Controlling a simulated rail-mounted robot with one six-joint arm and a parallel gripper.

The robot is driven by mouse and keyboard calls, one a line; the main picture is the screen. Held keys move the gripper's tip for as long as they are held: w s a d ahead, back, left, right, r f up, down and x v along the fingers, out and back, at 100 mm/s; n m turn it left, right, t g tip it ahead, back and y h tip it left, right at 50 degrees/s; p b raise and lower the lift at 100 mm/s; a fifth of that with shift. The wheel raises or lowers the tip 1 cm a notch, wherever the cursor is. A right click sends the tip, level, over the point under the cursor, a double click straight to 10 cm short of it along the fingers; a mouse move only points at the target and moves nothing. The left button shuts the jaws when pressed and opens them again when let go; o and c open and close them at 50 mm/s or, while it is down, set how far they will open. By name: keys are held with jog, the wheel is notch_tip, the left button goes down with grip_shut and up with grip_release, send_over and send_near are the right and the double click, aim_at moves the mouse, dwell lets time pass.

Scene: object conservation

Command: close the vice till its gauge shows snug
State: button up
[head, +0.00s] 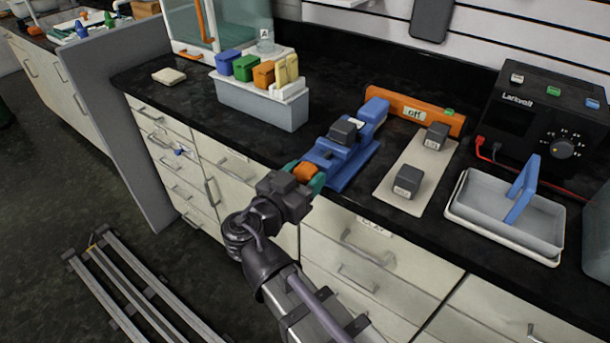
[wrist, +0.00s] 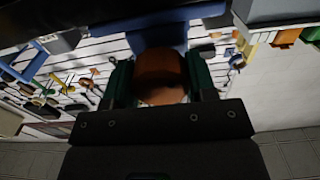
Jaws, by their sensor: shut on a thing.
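The blue vice (head: 345,158) sits on the dark counter near its front edge, with a dark block (head: 343,132) at its jaws. A small pale patch shows on top of it; I cannot read any gauge there. The vice's orange handle (head: 305,172) faces the front edge. My gripper (head: 306,174), with teal fingers, is shut on this handle. In the wrist view the round orange handle (wrist: 160,73) sits between the two green fingers (wrist: 160,85), with the blue vice body (wrist: 160,35) behind it.
An orange panel (head: 385,102) with an "off" label stands behind the vice. A pale board (head: 410,165) with two dark blocks lies to its right. Further right are a grey tray (head: 510,220) and a black power unit (head: 545,115). A grey bin (head: 262,105) stands to the left.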

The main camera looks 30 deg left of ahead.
jog(key=shift+m, duration=0.5)
jog(key=o, duration=0.9)
jog(key=shift+s, duration=0.15)
jog(key=s, duration=1)
jog(key=shift+s+a, duration=0.3)
jog(key=shift+a, duration=0.05)
